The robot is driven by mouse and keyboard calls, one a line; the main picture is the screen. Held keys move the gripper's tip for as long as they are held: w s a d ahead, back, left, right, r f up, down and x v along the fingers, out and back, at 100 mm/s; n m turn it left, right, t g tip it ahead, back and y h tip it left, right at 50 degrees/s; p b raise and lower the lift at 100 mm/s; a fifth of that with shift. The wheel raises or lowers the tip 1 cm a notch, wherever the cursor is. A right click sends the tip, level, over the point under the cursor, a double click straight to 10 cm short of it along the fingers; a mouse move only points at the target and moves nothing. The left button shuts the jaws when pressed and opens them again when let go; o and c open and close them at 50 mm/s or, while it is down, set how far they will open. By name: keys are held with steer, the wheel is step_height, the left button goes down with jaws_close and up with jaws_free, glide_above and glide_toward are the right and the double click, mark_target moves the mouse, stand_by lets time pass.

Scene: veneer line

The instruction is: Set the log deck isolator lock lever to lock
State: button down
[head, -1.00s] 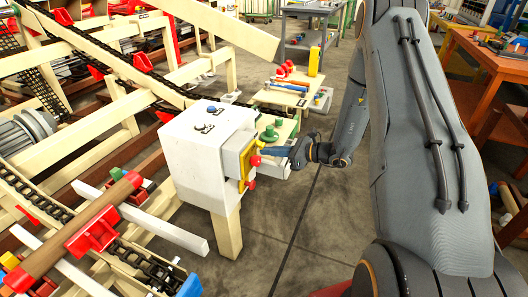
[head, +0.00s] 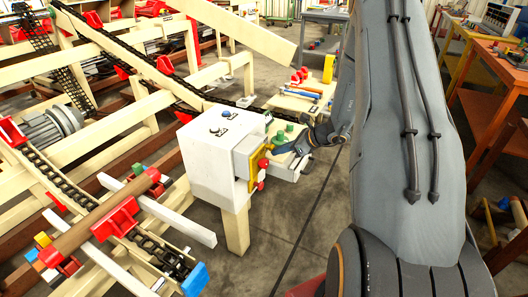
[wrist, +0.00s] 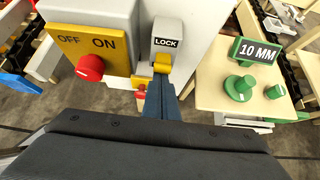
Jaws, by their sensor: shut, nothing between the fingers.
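The isolator box (head: 215,165) is a white cabinet on a cream post. In the wrist view its yellow plate (wrist: 108,52) reads OFF and ON and carries a red knob (wrist: 90,68). Right of it a grey block with a LOCK label (wrist: 166,43) has a short yellow lever (wrist: 162,64) directly below the label. My gripper (wrist: 161,84) is shut and empty, its blue fingertips just below the lever in the picture. I cannot tell whether they touch it. In the head view my gripper (head: 277,149) is beside the box's right face.
A cream stand (wrist: 225,90) with green knobs (wrist: 239,88) and a green 10 MM sign (wrist: 258,51) is close on the right. A red part (wrist: 141,96) sits beside my fingers. The log deck with chains and a brown log (head: 95,222) is left. Floor at front is open.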

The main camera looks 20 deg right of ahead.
steer(key=shift+r+g, duration=0.2)
steer(key=shift+g, duration=0.1)
steer(key=shift+w+r+p, duration=0.15)
steer(key=shift+r+p, duration=0.4)
steer(key=shift+r, duration=0.3)
